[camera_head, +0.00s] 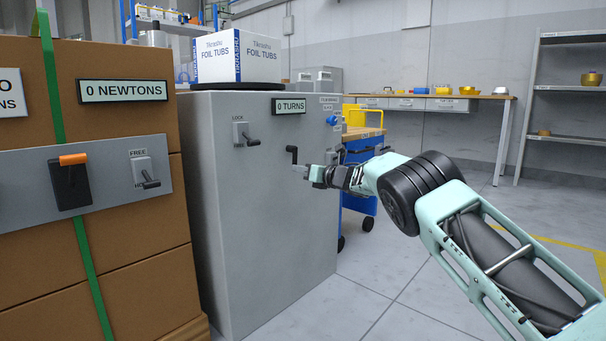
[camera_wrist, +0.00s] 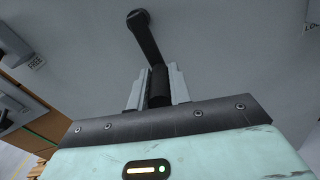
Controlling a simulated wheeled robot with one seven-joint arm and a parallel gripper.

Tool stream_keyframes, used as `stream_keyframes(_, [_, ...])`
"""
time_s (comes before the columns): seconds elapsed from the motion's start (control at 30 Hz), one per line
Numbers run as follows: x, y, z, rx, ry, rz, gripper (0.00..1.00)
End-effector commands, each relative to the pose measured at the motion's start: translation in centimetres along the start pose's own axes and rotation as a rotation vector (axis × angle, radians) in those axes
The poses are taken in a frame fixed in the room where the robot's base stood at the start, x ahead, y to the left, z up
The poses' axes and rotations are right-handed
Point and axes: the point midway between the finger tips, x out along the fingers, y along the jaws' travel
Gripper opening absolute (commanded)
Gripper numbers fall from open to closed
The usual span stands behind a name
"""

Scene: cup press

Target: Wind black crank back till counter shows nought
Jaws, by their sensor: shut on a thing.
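The black crank (camera_head: 291,152) is on the front of the grey cabinet (camera_head: 272,230), below the counter (camera_head: 289,106), which reads 0 TURNS. In the wrist view the crank arm (camera_wrist: 146,38) runs from its hub down to a black handle (camera_wrist: 159,87). My gripper (camera_head: 303,170) reaches the cabinet front from the right. In the wrist view its two grey fingers (camera_wrist: 157,88) are shut on the crank handle, one on each side. The handle sits at the low end of the crank arm.
A LOCK lever (camera_head: 250,138) is left of the crank on the same cabinet. A FOIL TUBS box (camera_head: 238,58) stands on top. Strapped cartons (camera_head: 112,146) with a 0 NEWTONS display (camera_head: 123,90) are at left. A blue trolley (camera_head: 361,150) is behind my arm; open floor lies right.

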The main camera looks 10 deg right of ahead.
Motion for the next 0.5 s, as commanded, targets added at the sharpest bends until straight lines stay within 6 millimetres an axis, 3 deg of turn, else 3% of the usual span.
stream_keyframes(0.5, [0.48,-0.71,0.22,-0.052,-0.001,-0.002,0.0])
